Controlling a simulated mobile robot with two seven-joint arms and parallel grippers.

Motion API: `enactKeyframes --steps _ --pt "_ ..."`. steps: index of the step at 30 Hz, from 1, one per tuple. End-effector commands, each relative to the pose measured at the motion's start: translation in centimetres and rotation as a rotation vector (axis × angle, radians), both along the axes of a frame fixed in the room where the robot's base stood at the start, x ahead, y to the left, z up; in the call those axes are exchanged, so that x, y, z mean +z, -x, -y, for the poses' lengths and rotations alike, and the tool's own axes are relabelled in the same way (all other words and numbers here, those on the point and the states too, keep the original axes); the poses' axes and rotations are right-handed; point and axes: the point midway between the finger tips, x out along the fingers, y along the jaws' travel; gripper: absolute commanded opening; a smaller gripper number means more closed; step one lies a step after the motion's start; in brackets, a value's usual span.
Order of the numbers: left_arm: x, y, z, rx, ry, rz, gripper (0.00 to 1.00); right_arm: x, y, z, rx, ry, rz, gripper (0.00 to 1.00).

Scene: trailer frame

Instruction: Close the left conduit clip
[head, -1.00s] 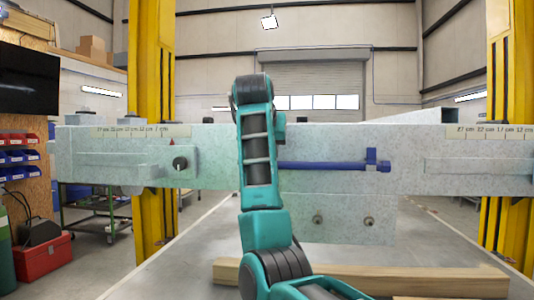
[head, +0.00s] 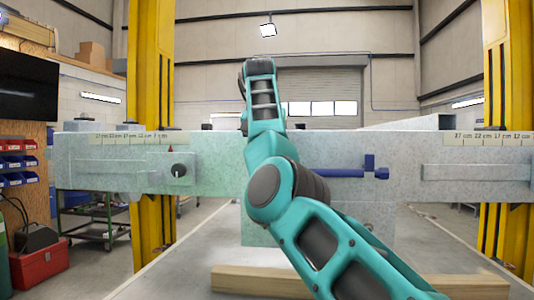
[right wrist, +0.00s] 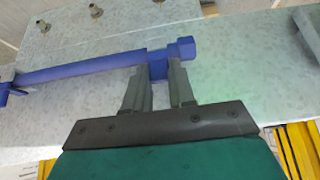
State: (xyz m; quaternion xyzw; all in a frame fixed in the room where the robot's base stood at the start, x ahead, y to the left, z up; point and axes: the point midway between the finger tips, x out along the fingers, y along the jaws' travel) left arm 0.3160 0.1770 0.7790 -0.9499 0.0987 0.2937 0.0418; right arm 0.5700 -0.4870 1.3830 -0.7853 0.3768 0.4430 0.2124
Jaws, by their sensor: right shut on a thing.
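A blue conduit bar (head: 345,173) runs along the front of the pale galvanized beam. At its right end an upright blue clip tab (head: 369,162) shows in the head view. Its left end is hidden there behind my right arm. In the right wrist view the bar (right wrist: 85,65) slants across, with a blue clip tab (right wrist: 158,67) near its near end, between the two fingers of my right gripper (right wrist: 161,75). That gripper is shut on this tab. In the head view my right gripper is hidden behind the arm. My left gripper is not in view.
The beam (head: 430,165) spans the view between yellow posts (head: 150,100). A round black knob (head: 179,171) sits on its left part. Bolts (right wrist: 94,9) protrude from the plate by the bar. Timber (head: 420,284) lies below in front.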

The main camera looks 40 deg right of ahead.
Motion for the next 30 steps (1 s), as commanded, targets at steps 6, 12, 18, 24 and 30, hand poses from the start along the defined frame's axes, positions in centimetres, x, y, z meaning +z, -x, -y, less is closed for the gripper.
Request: enactKeyframes --steps 6,12,18,24,30 --pt "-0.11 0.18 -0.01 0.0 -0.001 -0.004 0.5 0.03 -0.1 0.14 0.0 -0.021 -0.015 0.0" --pt "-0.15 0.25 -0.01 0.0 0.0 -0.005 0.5 0.05 -0.11 0.16 -0.001 -0.028 -0.02 0.0" --pt "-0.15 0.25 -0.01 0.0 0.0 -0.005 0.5 0.03 -0.1 0.18 -0.001 -0.028 -0.02 0.0" --pt "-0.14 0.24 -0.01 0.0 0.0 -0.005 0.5 0.03 -0.1 0.18 -0.002 -0.028 -0.021 0.29" --pt "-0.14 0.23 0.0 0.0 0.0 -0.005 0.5 0.02 -0.09 0.19 -0.002 -0.028 -0.021 0.48"
